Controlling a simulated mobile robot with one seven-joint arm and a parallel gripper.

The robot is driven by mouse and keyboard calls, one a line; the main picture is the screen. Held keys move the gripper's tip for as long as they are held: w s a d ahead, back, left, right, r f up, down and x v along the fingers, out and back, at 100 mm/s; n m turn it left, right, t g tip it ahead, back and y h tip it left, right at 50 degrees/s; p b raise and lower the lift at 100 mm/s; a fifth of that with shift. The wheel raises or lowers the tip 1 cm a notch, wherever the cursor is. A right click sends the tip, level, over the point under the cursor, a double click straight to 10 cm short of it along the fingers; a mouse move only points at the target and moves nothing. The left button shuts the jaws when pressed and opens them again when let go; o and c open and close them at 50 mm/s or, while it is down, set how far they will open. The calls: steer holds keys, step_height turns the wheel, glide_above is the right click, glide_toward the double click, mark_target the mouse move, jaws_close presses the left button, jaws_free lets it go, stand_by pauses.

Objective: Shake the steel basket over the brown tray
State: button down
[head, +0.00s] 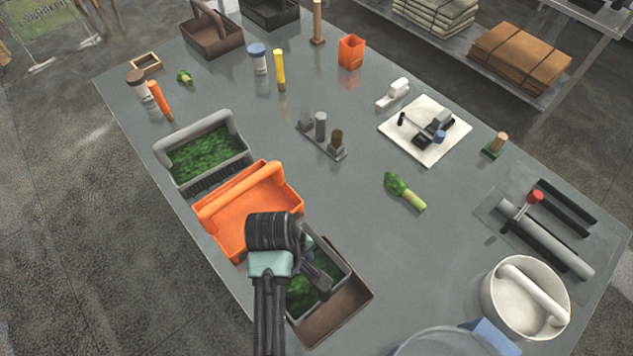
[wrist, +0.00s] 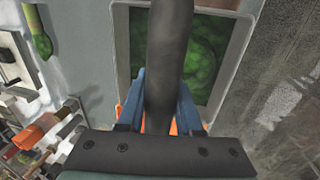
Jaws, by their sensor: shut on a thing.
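The steel basket (head: 338,262) is grey and holds green leafy-looking material. It sits over the brown tray (head: 345,318), whose bare brown part shows at the basket's near right side. In the wrist view the basket's grey rim (wrist: 123,48) frames the green contents. My gripper (wrist: 160,112) has its blue fingers on both sides of the dark grey handle and is shut on it. In the head view my wrist covers part of the basket and the fingertips are hidden. I cannot tell whether the basket touches the tray.
An orange bin (head: 283,186) with a handle stands close beside the basket. A grey bin (head: 163,158) with green contents is beyond it. A white pot (head: 497,305) is at the lower right. A green-headed brush (head: 397,184) lies mid-table, with free table around it.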

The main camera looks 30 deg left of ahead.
mark_target(341, 283)
steer(key=d+p, duration=0.2)
steer(key=d, duration=0.6)
steer(key=shift+d+r+p, duration=0.1)
steer(key=shift+d+p, duration=0.15)
steer(key=shift+p, duration=0.1)
steer(key=shift+a, duration=2.25)
stand_by(1.0)
